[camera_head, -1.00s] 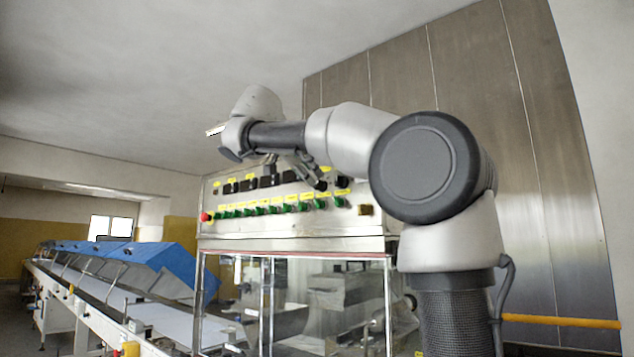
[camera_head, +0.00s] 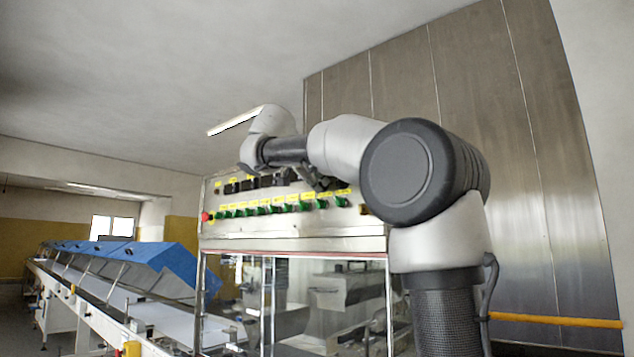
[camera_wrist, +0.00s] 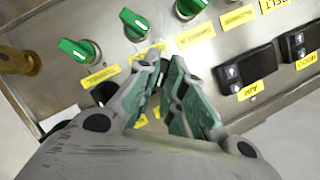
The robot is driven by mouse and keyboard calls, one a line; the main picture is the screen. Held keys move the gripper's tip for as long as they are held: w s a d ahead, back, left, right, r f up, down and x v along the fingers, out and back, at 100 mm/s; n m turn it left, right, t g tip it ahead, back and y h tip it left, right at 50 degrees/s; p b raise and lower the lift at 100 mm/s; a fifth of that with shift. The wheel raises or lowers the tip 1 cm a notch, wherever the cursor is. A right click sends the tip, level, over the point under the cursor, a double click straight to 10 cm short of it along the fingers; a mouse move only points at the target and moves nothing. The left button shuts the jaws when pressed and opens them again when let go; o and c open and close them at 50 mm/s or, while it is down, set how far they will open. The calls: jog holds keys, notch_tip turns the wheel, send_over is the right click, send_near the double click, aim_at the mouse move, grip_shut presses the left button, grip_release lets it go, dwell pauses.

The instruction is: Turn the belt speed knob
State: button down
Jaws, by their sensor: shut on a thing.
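In the wrist view my gripper (camera_wrist: 164,62) is at the control panel (camera_wrist: 90,20). Its two green-padded fingers are closed around a small dark knob (camera_wrist: 164,70), mostly hidden between the fingertips. I take it to be the belt speed knob, but cannot read its label or see its pointer. In the head view my gripper (camera_head: 322,184) is at the upper right part of the panel (camera_head: 290,230), and the arm and fingers hide the knob there.
Green switches (camera_wrist: 135,24) with yellow labels run alongside the gripper, with black displays (camera_wrist: 245,68) to the right. A red button (camera_head: 205,217) is at the panel's left end. Glass doors (camera_head: 300,300) are below. A conveyor with blue covers (camera_head: 150,265) extends left.

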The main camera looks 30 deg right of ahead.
dwell(0.3)
jog(key=shift+w+a+r+n+g, duration=0.1)
jog(key=shift+w+n+g, duration=0.1)
jog(key=shift+n+g, duration=0.85)
jog(key=shift+w+a+n+g+h, duration=0.15)
jog(key=shift+n+g+h, duration=0.25)
jog(key=shift+n+g, duration=0.7)
jog(key=shift+w+d+n+g+h, duration=0.15)
jog(key=shift+n+g+h, duration=0.3)
jog(key=shift+n, duration=1.3)
jog(key=shift+w+a+n+g+h, duration=0.15)
jog(key=shift+n+g+h, duration=0.2)
jog(key=shift+n+g, duration=0.75)
jog(key=shift+n, duration=0.4)
jog(key=c, duration=1.5)
grip_release()
